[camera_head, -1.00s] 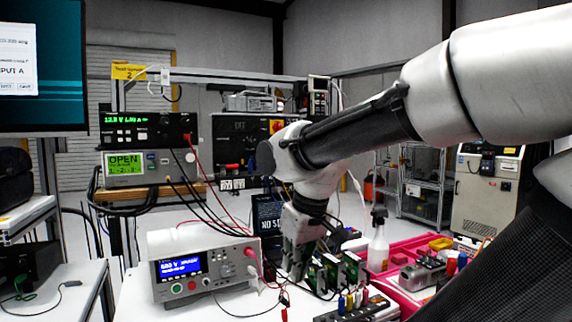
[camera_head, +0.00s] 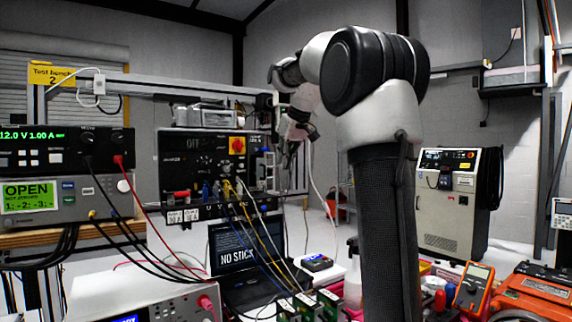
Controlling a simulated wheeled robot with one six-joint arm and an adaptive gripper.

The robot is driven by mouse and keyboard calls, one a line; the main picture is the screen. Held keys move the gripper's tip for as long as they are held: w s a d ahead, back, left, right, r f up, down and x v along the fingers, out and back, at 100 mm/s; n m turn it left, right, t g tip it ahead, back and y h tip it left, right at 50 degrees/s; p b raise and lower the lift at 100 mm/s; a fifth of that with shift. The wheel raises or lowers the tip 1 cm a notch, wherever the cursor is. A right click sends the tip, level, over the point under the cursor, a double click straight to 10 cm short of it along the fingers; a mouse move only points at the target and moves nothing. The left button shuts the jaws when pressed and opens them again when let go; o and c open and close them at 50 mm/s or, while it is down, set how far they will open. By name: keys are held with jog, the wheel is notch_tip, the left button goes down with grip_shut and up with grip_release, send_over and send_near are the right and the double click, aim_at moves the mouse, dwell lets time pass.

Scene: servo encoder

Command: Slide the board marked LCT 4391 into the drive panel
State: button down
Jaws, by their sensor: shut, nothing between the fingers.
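Several green boards (camera_head: 305,306) stand upright in a row at the bottom centre, cut off by the picture edge. I cannot read LCT 4391 on any of them. A black panel (camera_head: 178,180) with a red and yellow rotary switch, sockets and plugged cables stands at left centre; it may be the drive panel, but I read no such name. My gripper (camera_head: 290,143) is raised just right of this panel, high above the boards, shut and empty. Its fingertips are small and dark against the background.
Stacked instruments (camera_head: 62,150) with red and black leads stand at left. A laptop (camera_head: 233,245) sits below the panel, with cables hanging in front. A cabinet (camera_head: 455,205) stands behind.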

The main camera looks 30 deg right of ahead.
aim_at(256, 171)
jog(key=w+f, duration=0.7)
jog(key=w, duration=0.1)
jog(key=shift+a, duration=0.3)
jog(key=shift+w, duration=0.2)
